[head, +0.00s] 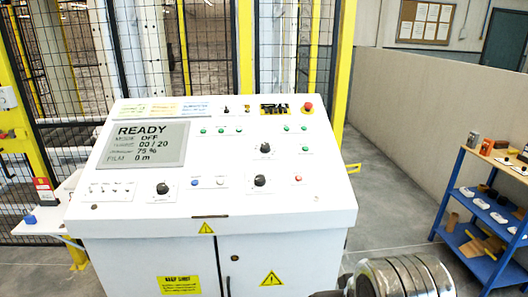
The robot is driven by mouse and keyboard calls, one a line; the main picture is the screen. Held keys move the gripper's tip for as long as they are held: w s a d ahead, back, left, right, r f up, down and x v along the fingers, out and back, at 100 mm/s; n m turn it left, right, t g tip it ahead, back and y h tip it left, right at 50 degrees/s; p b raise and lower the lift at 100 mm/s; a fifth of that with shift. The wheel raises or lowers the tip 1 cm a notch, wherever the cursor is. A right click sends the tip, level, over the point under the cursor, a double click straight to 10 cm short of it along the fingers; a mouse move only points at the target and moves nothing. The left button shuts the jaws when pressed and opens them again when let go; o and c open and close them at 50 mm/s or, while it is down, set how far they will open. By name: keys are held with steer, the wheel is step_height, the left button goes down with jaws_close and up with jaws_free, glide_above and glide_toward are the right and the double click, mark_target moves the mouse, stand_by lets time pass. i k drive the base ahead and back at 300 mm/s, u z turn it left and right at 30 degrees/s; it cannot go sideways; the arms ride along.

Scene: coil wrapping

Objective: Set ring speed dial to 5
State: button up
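The white control console (206,221) stands ahead, its sloped panel facing me. Three black rotary dials show on it: an upper dial (265,148) at right of centre, a middle dial (260,181) below it, and a lower left dial (163,188) under the screen. Their labels are too small to read, so I cannot tell which is the ring speed dial or where any pointer stands. Part of my arm shows at the bottom right, apart from the dials; my gripper's fingers are not visible.
A red emergency button (308,106) sits at the panel's top right. Small switches (110,189) and coloured buttons surround the dials. Yellow-framed mesh fencing (212,50) stands behind. A blue shelf rack (478,220) with small items is at right; floor between is clear.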

mark_target(265, 147)
steer(key=k, duration=0.65)
steer(key=u, duration=0.3)
steer(key=i, duration=1.6)
steer(key=z, duration=0.3)
